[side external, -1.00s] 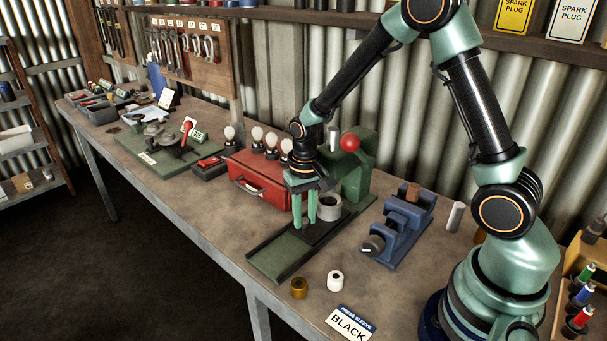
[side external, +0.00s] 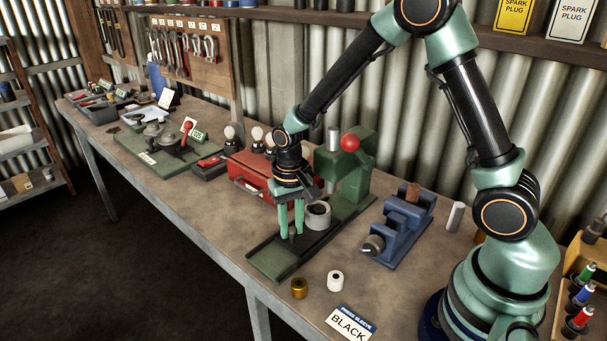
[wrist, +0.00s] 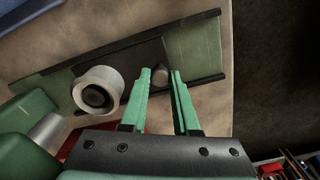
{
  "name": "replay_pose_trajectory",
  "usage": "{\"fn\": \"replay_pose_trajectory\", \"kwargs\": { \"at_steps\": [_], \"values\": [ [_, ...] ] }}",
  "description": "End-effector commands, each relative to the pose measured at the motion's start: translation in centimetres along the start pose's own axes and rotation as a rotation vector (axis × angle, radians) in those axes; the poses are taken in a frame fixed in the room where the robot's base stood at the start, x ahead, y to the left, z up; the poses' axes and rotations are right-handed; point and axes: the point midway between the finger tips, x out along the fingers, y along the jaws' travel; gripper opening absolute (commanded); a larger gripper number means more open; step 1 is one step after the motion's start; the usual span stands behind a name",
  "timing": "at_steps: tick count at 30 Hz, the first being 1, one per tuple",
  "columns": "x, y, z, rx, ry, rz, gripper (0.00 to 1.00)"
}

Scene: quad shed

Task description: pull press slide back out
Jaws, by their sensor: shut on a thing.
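The press slide (side external: 308,240) is a dark plate lying in a green channel (side external: 272,262) in front of the green press (side external: 358,175), which has a red ball knob. A grey ring-shaped part (side external: 318,214) sits on the slide; in the wrist view this ring (wrist: 98,91) is left of my fingers. My gripper (side external: 292,237) points down with its fingers shut on the slide's small grey knob (wrist: 160,74). The fingers partly hide the knob and the plate.
A red toolbox (side external: 250,178) stands behind and left of the channel. A blue fixture (side external: 400,228) stands right of it. A brass bush (side external: 299,288), a white bush (side external: 336,281) and a "BLACK" card (side external: 349,323) lie in front. The channel's front end is clear.

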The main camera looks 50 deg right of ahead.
Motion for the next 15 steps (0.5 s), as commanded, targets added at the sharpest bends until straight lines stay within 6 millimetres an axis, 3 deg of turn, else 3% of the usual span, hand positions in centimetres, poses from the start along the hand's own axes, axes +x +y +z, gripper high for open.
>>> {"fn": "replay_pose_trajectory", "kwargs": {
  "at_steps": [1,6,10,15],
  "values": [
    [-0.1,-1.6,0.6,-0.011,0.003,-0.001,0.00],
    [-0.1,-5.5,2.1,-0.009,0.005,-0.003,0.00],
    [-0.1,-7.2,2.9,-0.005,0.004,-0.003,0.00],
    [-0.1,-7.7,3.1,-0.003,0.006,-0.004,0.00]
  ]
}}
